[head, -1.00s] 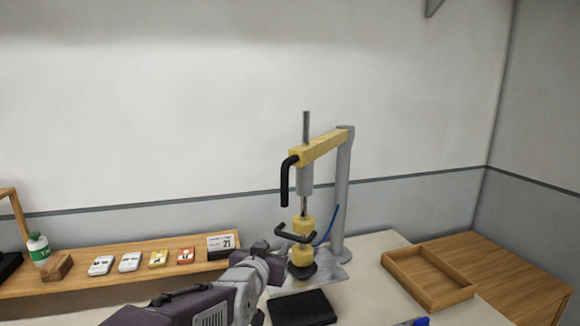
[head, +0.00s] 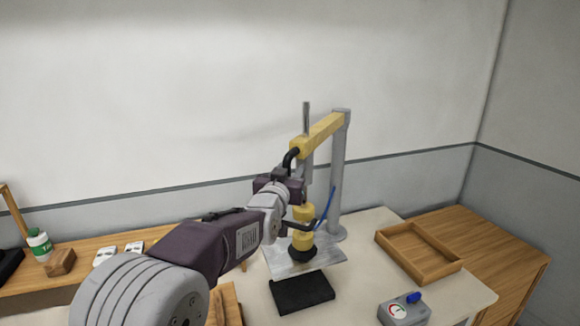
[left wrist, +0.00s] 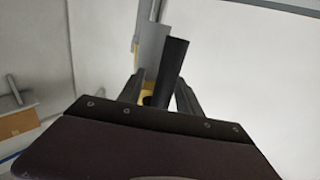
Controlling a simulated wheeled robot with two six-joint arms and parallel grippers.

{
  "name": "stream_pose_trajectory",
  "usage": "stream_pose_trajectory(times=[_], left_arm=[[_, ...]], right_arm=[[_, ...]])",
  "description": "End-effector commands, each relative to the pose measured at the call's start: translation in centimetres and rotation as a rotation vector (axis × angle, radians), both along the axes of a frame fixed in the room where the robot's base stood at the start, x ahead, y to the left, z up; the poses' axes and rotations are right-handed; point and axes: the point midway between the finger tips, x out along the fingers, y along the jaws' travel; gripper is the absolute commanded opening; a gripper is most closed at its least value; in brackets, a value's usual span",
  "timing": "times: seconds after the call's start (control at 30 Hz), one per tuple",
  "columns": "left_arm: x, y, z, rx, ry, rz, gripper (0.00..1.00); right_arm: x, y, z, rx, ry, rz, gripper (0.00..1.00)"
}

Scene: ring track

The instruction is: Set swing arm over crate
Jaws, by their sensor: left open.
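The swing arm (head: 324,132) is a yellow beam on a grey post (head: 339,180), with a vertical rod through its near end. Its black bent handle (head: 291,155) hangs at that end. The open wooden crate (head: 452,268) sits to the right of the post; the beam is not over it. My left gripper (head: 296,180) is open at the handle's lower part. In the left wrist view the black handle (left wrist: 173,65) stands between the two fingers, tilted; I cannot tell if they touch it. My right gripper is not in view.
A black pad (head: 303,293) and a grey box with a dial and blue part (head: 404,309) lie in front. A shelf with a bottle (head: 39,245) is at left.

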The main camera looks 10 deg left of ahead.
Motion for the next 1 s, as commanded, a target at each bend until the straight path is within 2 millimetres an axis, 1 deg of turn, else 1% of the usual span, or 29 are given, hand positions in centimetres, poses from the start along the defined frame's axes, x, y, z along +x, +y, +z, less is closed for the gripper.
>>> stream_pose_trajectory(times=[0.2, 0.23, 0.27, 0.3, 0.37, 0.4, 1.0], left_arm=[[0.12, 0.03, -0.07, 0.000, 0.000, 0.000, 0.41], [0.12, 0.03, -0.07, 0.000, 0.000, 0.000, 0.39], [0.12, 0.03, -0.07, 0.000, 0.000, 0.000, 0.30], [0.11, 0.03, -0.07, 0.000, 0.000, 0.000, 0.19], [0.11, 0.04, -0.07, 0.000, 0.000, 0.001, 0.03], [0.11, 0.04, -0.07, 0.000, 0.000, 0.001, 0.00], [0.09, 0.02, -0.02, 0.000, 0.000, 0.000, 0.00]], right_arm=[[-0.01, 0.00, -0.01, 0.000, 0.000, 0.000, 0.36], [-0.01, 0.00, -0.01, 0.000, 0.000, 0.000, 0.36], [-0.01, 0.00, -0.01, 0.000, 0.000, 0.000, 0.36], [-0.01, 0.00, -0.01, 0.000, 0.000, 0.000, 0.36], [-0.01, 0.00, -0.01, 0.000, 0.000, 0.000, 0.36], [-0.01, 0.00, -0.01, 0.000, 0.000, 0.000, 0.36], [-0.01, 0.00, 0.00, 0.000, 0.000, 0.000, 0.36]])
